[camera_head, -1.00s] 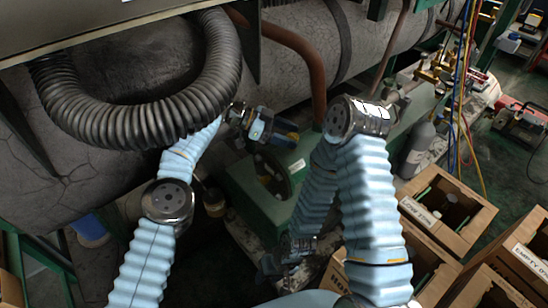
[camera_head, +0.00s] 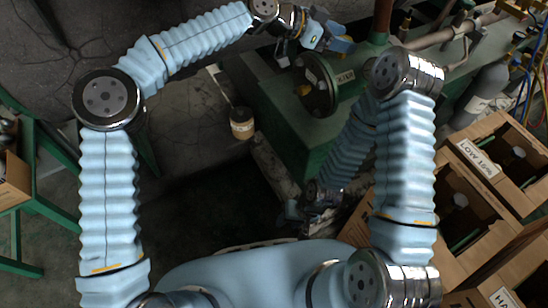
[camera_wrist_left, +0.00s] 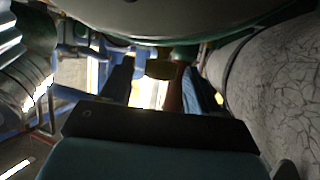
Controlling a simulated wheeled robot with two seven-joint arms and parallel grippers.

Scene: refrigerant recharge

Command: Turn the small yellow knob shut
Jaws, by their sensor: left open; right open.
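My left gripper (camera_head: 338,42) is near the brown upright pipe, above the round green flange in the head view. Its two dark fingers also show in the left wrist view (camera_wrist_left: 160,88), spread apart. A small dull-yellow block-like piece (camera_wrist_left: 160,68) shows between or just beyond them, under a large rounded body. It may be the yellow knob, but I cannot tell, nor whether a finger touches it. My right gripper (camera_head: 302,211) hangs low beside the green base, open and small in view.
A green machine base with a round flange (camera_head: 315,85) stands at the centre. A small pot (camera_head: 242,123) is left of it. Open cardboard boxes (camera_head: 490,150) fill the right side. A grey cylinder (camera_head: 482,95) stands behind them. A green frame (camera_head: 40,195) is at left.

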